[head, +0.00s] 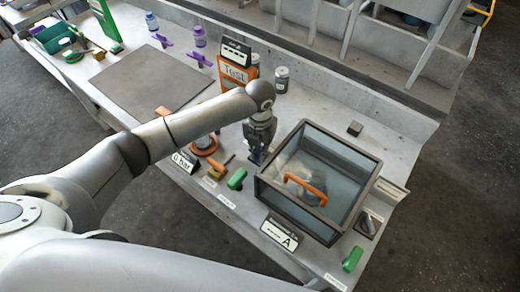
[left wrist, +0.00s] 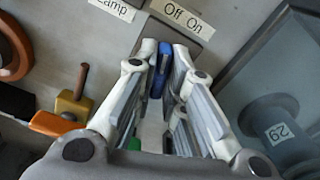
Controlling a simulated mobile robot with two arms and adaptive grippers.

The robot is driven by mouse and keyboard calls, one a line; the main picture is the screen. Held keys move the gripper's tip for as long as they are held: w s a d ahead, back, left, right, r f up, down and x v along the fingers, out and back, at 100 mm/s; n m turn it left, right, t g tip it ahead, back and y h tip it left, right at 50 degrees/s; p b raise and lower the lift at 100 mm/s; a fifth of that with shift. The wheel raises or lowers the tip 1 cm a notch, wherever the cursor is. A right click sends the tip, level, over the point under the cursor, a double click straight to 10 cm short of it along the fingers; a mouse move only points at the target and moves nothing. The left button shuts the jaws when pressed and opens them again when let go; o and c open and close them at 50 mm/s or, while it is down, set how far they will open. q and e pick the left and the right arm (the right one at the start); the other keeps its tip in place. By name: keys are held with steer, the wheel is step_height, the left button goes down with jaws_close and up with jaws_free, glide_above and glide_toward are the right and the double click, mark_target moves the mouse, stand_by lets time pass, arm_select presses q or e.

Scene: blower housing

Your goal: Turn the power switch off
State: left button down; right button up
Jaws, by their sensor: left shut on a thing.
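The power switch has a blue lever (left wrist: 160,68) on a grey base, beside a label reading "Off On" (left wrist: 183,19) in the left wrist view. My left gripper (left wrist: 162,60) is shut on this lever, with one finger on each side. The lever stands near the Off end of the label, but I cannot tell its exact setting. In the head view my left gripper (head: 257,155) points down just left of the glass-topped box, and the arm and fingers hide most of the switch. My right gripper is not in view.
The glass-topped box (head: 268,190) with an orange handle stands close to the right of my gripper. A "Test" box (head: 234,75) and a grey can (head: 281,80) are behind. A green handle (head: 237,179) and a "0 bar" sign (head: 184,162) are near. A bare mat (head: 150,85) lies left.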

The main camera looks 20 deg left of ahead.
mark_target(259, 151)
arm_select(q)
steer(key=shift+n, duration=1.2)
steer(key=c, duration=1.5)
jaws_free()
steer(key=shift+r, duration=0.1)
step_height(259, 151, up, 12)
steer(key=shift+a, duration=0.1)
